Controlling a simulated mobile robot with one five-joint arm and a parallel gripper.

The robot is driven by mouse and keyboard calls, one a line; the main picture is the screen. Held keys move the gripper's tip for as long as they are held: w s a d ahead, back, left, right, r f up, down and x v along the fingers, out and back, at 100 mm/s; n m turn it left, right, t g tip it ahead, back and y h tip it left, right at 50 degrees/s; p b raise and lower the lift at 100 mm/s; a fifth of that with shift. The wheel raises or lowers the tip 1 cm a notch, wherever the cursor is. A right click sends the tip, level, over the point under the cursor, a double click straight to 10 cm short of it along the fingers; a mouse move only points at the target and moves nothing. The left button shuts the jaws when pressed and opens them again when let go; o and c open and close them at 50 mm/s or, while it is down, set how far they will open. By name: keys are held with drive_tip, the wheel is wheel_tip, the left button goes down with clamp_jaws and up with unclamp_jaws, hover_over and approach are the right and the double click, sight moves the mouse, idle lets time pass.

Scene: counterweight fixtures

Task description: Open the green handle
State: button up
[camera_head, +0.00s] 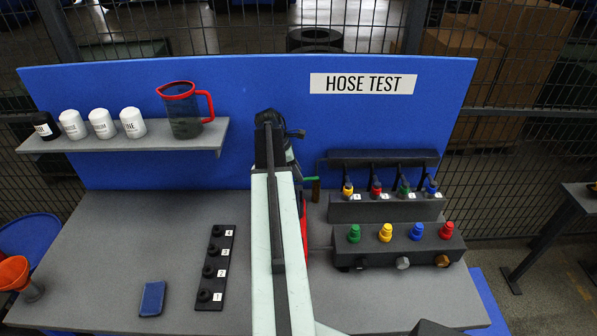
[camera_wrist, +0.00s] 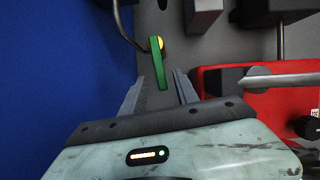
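The green handle (camera_wrist: 158,66) is a slim lever with a yellow pivot at its top end, fixed to a thin pipe beside the blue panel. In the wrist view it lies just ahead of my gripper (camera_wrist: 160,84). Its lower end reaches between the two fingertips, with a gap on both sides. My gripper is open and empty. In the head view, a small part of the green handle (camera_head: 311,179) shows to the right of my arm. My arm hides much of that area, and the fingers cannot be made out there.
A red block (camera_wrist: 275,112) with a grey rod is close to the right finger. The blue panel (camera_wrist: 60,65) is on the left. In the head view, dark fixtures (camera_head: 392,208) with coloured knobs stand right of my arm. A shelf (camera_head: 150,140) holds a pitcher and several bottles.

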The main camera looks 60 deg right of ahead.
drive_tip(key=p+v, duration=0.4)
drive_tip(key=v, duration=0.2)
drive_tip(key=shift+w, duration=0.1)
